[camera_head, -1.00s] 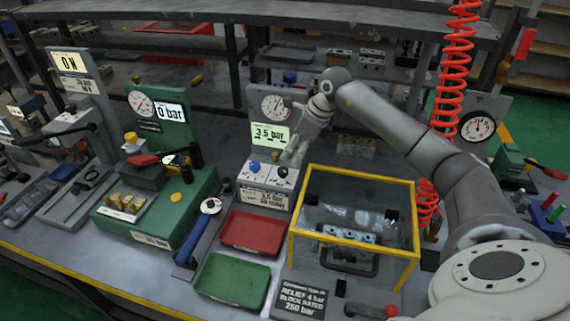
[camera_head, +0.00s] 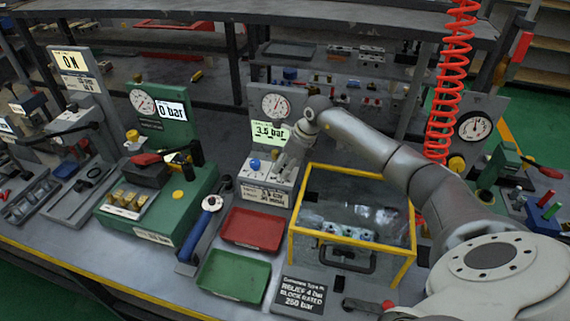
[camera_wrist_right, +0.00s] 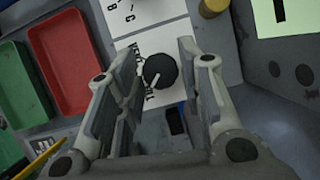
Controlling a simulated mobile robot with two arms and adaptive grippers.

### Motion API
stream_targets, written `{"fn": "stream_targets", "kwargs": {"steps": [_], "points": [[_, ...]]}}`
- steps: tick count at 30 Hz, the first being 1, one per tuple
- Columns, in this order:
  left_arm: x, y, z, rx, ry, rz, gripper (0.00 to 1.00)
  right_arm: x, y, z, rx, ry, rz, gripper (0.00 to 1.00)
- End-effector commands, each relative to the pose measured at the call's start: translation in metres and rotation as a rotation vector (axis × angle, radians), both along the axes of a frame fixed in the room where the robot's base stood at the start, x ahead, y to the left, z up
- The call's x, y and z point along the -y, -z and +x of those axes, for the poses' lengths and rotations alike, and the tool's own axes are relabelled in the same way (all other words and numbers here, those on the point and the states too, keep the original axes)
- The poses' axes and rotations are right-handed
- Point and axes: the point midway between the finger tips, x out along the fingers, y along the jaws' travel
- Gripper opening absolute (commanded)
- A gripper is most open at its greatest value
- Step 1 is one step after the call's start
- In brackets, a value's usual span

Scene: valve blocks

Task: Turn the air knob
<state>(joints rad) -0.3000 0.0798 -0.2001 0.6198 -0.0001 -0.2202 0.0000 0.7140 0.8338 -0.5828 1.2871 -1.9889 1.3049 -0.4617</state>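A small station with a gauge and a 3.5 bar display (camera_head: 268,132) stands at the back centre, with a blue knob (camera_head: 255,165) on its front. A black round knob (camera_wrist_right: 160,71) with a white pointer line sits on a white labelled plate (camera_wrist_right: 172,36) in the right wrist view. My right gripper (camera_head: 282,167) is at this station, right of the blue knob. In the right wrist view, the fingers of my right gripper (camera_wrist_right: 158,85) are spread on either side of the black knob, with gaps visible. The gripper hides the black knob in the head view. My left gripper is not seen.
A clear box with a yellow frame (camera_head: 350,236) stands right of the station, under my right arm. A red tray (camera_head: 253,230) and a green tray (camera_head: 233,276) lie in front. A green 0 bar station (camera_head: 163,203) stands left. The shelf edge (camera_head: 250,10) runs above.

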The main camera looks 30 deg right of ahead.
Motion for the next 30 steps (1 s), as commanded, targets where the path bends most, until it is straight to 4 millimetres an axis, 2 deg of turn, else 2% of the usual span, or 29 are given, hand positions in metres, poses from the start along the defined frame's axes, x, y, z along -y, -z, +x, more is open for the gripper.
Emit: {"fn": "stream_targets", "kwargs": {"steps": [1, 6, 17, 30], "points": [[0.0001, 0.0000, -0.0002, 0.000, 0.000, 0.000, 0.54, 0.0001, -0.0003, 0.0000, 0.000, 0.000, 0.000, 0.24], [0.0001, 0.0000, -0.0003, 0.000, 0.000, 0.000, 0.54, 0.0002, -0.0005, 0.0001, 0.000, 0.000, 0.000, 0.06], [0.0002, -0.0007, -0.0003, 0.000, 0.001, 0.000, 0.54, 0.0002, -0.0013, -0.0001, 0.002, 0.078, -0.001, 0.06], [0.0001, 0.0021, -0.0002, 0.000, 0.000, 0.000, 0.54, -0.0024, -0.0009, -0.0004, 0.005, 0.419, -0.002, 0.06]]}}
